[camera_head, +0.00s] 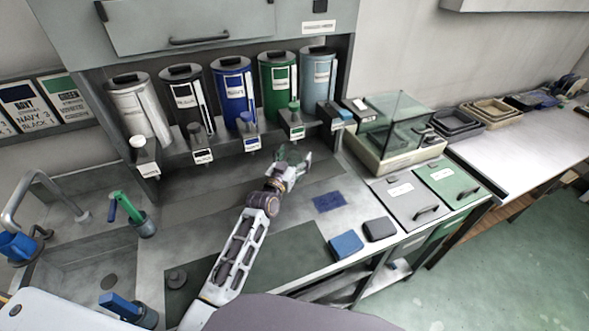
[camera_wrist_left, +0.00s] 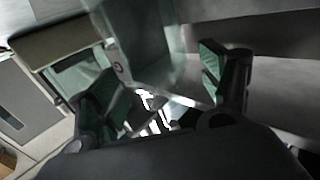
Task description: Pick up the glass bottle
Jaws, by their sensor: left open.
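My left gripper (camera_head: 295,155) is open above the grey counter, in front of the row of dispensers. Its two green-padded fingers (camera_wrist_left: 160,82) stand apart in the left wrist view. A pale, see-through grey-green shape (camera_wrist_left: 148,42) shows beyond and between the fingers there. It has a small round mark on it; I cannot tell whether it is the glass bottle. No glass bottle can be made out clearly in the head view, where the gripper covers part of the counter. My right gripper is not in view.
Several labelled canisters (camera_head: 233,88) with spouts stand behind the gripper. A clear-lidded case (camera_head: 400,135) is to the right. A blue cloth (camera_head: 329,202), a blue pad (camera_head: 346,244) and a dark pad (camera_head: 380,229) lie on the counter. A sink (camera_head: 85,245) is at left.

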